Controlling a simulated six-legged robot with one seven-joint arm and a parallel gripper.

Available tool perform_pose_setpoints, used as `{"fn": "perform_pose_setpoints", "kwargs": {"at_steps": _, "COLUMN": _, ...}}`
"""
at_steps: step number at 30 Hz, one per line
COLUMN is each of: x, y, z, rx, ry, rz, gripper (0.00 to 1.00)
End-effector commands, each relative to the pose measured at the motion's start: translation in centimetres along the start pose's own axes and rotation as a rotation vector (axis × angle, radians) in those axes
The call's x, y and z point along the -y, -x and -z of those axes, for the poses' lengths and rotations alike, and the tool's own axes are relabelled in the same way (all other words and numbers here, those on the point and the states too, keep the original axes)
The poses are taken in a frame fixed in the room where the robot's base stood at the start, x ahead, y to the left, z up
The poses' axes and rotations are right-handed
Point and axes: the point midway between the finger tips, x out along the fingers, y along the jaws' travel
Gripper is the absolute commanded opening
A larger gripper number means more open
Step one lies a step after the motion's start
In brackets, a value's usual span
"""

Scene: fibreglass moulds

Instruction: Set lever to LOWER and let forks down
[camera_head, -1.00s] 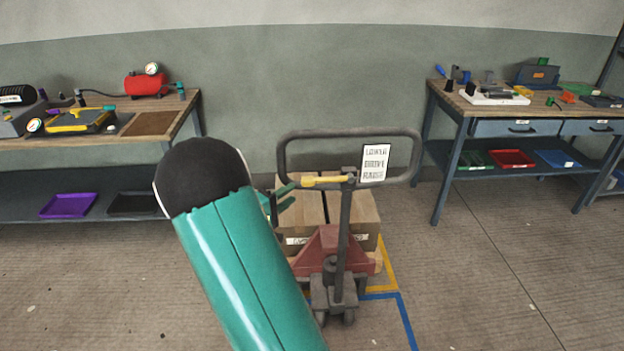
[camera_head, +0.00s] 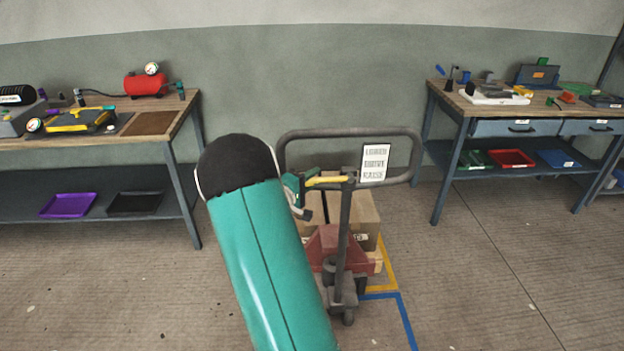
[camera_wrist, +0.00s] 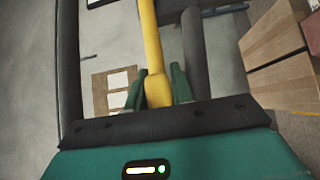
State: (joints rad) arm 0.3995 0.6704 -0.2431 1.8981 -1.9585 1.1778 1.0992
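The yellow lever (camera_head: 328,180) sticks out to the left from the pallet jack's tiller, just below the loop handle (camera_head: 350,132), and looks nearly level. A white label (camera_head: 374,163) with three lines of text hangs at the handle's right; its words are blurred now. My gripper (camera_head: 298,190) is at the lever's left end. In the wrist view, the lever's yellow end (camera_wrist: 157,88) lies between the two green fingers of my gripper (camera_wrist: 158,84). The fingers look open around it, with a small gap on the right. The forks are hidden under the load.
Cardboard boxes (camera_head: 366,212) sit on the jack behind its red body (camera_head: 325,250). Blue and yellow floor lines (camera_head: 405,318) run beside it. Workbenches stand left (camera_head: 150,122) and right (camera_head: 460,105). The floor at right is clear.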

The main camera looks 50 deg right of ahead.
Motion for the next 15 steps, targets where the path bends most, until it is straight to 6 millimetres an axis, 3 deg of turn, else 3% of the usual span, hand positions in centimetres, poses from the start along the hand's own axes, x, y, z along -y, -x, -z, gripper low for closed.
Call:
{"fn": "perform_pose_setpoints", "kwargs": {"at_steps": 1, "x": 0.00, "y": 0.01, "z": 0.00, "rx": 0.000, "ry": 0.000, "rz": 0.000, "gripper": 0.13}}
{"fn": "perform_pose_setpoints", "kwargs": {"at_steps": 3, "x": 0.00, "y": 0.02, "z": 0.00, "rx": 0.000, "ry": 0.000, "rz": 0.000, "gripper": 0.00}}
{"fn": "perform_pose_setpoints", "kwargs": {"at_steps": 15, "x": -0.54, "y": 0.04, "z": 0.01, "rx": -0.001, "ry": -0.030, "rz": 0.029, "gripper": 0.00}}
